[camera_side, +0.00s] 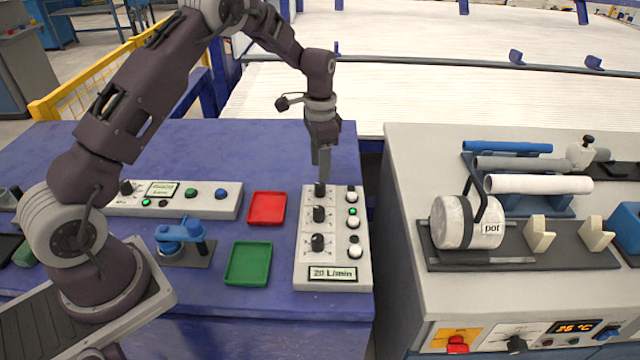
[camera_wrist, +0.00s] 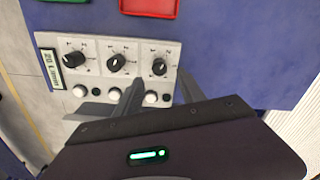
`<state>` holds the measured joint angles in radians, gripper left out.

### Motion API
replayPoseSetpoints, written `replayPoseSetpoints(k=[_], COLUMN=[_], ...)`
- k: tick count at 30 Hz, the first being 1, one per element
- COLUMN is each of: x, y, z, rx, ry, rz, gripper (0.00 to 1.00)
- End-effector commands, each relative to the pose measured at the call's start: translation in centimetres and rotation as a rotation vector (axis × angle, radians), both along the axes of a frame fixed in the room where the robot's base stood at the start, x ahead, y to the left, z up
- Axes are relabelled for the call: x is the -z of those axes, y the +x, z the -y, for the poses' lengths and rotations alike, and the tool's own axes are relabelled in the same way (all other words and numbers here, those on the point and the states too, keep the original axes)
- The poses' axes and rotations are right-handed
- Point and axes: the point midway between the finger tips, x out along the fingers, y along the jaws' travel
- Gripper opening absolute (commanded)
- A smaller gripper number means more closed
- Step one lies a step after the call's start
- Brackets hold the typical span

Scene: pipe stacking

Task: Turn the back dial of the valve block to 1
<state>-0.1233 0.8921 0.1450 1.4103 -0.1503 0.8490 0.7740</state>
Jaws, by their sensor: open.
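The valve block (camera_side: 307,262) is a white box with a row of three black dials, a column of white buttons and a "20 L/min" display. The back dial (camera_side: 320,189) is the farthest from the display; it shows in the wrist view as the rightmost dial (camera_wrist: 159,67). My gripper (camera_side: 321,172) points down just above the back dial. In the wrist view its open, empty fingers (camera_wrist: 161,84) appear near that dial, one on each side; I cannot tell whether they touch it.
The middle dial (camera_side: 318,213) and front dial (camera_side: 317,242) stand close by on the block. A red tray (camera_side: 267,208) and a green tray (camera_side: 248,263) lie to its left.

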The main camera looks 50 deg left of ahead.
Motion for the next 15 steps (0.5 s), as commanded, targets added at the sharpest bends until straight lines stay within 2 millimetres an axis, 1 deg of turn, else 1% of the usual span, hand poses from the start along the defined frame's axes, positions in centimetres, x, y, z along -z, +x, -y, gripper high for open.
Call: replayPoseSetpoints(k=[6, 9, 12, 15], x=[4.2, 5.7, 6.5, 6.7], y=[-0.1, -0.1, -0.1, -0.1], z=[0.0, 0.0, 0.0, 0.0], rx=[0.001, -0.001, -0.001, -0.001], ry=[0.0, 0.0, 0.0, 0.0], rz=[-0.006, -0.004, -0.002, -0.001], gripper=[0.47, 0.47, 0.47, 0.47])
